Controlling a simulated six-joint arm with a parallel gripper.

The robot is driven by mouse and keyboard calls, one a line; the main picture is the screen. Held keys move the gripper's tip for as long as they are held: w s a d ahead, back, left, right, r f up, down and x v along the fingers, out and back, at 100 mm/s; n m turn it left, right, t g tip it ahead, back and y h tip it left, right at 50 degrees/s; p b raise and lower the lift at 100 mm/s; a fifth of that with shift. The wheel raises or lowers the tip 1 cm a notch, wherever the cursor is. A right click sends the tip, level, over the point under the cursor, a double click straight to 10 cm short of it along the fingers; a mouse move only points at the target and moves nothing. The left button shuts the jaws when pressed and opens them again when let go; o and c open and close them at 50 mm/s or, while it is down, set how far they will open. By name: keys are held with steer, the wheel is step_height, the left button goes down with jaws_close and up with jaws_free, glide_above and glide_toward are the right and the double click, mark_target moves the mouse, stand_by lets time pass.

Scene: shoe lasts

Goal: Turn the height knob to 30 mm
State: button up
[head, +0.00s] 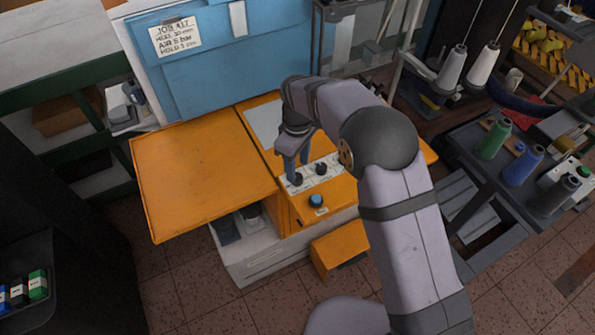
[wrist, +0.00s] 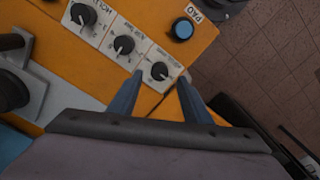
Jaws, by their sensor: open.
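A panel on the orange machine carries three black knobs in a row on white plates. The end knob, which I take for the height knob (wrist: 160,71), has a short white pointer mark; its label is too small to read surely. It also shows in the head view (head: 296,179). My gripper (wrist: 160,77) is open, with one blue-grey finger on each side of this knob. In the head view my gripper (head: 293,172) points down at it. I cannot tell whether the fingers touch it. The middle knob (wrist: 124,44) and far knob (wrist: 83,14) stand beside it.
A blue button (wrist: 183,28) marked PAD sits beside the knobs, also in the head view (head: 316,201). A job card (head: 175,36) hangs on the blue cabinet (head: 240,70). An orange tabletop (head: 195,175) lies left, a thread spool rack (head: 490,185) right.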

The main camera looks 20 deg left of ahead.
mark_target(298, 177)
steer(key=shift+f+p, duration=0.6)
steer(key=shift+f, duration=1.6)
steer(key=c, duration=1)
